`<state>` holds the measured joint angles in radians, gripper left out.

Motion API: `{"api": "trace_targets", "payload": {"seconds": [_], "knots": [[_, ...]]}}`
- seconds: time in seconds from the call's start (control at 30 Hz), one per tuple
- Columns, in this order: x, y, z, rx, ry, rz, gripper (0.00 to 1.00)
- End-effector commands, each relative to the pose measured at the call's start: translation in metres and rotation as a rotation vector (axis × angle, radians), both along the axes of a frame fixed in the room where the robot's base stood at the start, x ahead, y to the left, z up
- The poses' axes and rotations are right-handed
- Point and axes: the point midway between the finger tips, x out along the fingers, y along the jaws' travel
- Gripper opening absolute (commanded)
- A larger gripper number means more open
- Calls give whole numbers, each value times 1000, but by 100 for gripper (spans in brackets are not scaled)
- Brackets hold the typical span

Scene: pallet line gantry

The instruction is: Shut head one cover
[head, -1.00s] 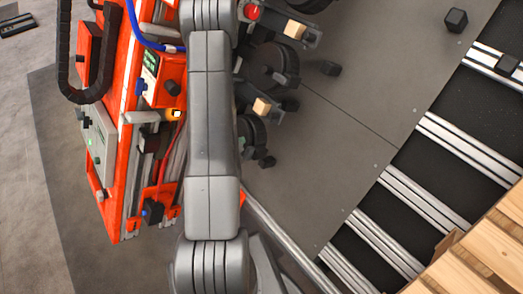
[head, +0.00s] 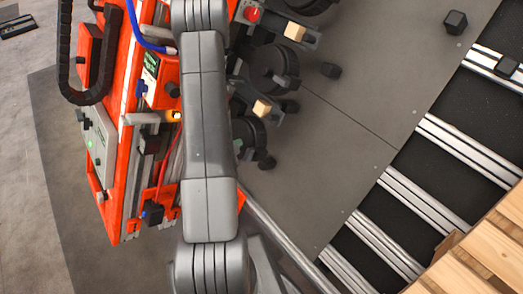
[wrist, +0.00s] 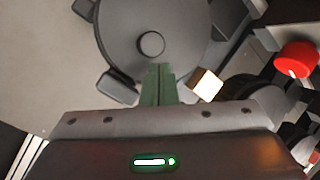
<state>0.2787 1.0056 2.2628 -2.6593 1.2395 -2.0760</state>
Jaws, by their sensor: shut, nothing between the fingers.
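My gripper (wrist: 157,84) shows in the wrist view with its green fingers together and nothing between them. The fingertips are just below the central knob of a large dark grey disc (wrist: 125,38), overlapping its lower edge in the picture; I cannot tell if they touch it. In the head view several dark round parts stand along the orange machine's right side, one in the middle (head: 268,70) and one lower (head: 247,133). I cannot tell which belongs to head one, or whether its cover is open.
A red knob (wrist: 296,58) and a pale block (wrist: 206,84) sit right of my fingers in the wrist view. The orange machine (head: 118,205) with cables stands left of my arm.

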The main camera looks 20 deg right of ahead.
Motion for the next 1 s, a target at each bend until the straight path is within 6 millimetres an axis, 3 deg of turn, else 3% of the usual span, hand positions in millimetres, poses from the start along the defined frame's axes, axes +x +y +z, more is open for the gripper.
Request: {"api": "trace_targets", "payload": {"seconds": [1.0], "knots": [[-14, 44, 25, 0, -1, 3, 0]]}}
